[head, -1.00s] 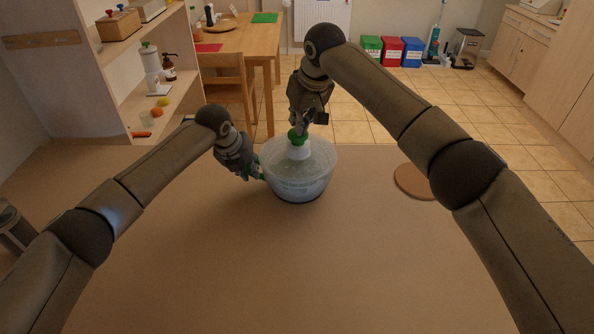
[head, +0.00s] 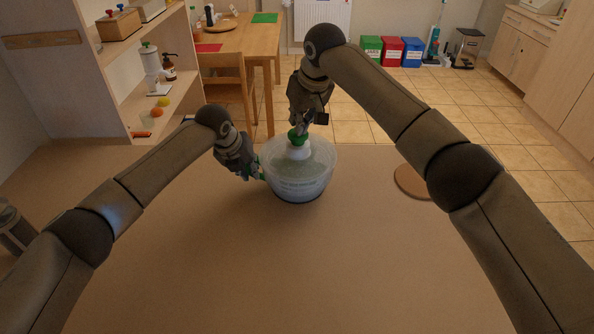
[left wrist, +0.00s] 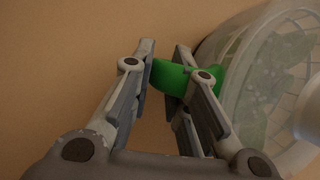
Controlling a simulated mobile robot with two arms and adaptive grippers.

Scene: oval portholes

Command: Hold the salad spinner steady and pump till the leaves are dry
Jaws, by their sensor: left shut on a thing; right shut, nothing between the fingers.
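The salad spinner (head: 300,180) is a clear bowl with a green knob (head: 298,137) on a white stem at its top. It stands upright on the table. In the left wrist view, green leaves (left wrist: 262,85) show through its clear wall. My left gripper (head: 255,172) is at the bowl's left side, shut on the green side handle (left wrist: 172,77). My right gripper (head: 300,128) is shut with nothing between its fingers. It points down over the green knob, at or just touching its top; exact contact is hard to tell.
A round brown board (head: 413,181) lies on the table (head: 270,270) right of the spinner. The table front is clear. A shelf (head: 150,100) with several items stands at the back left, and a wooden table (head: 240,40) stands behind.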

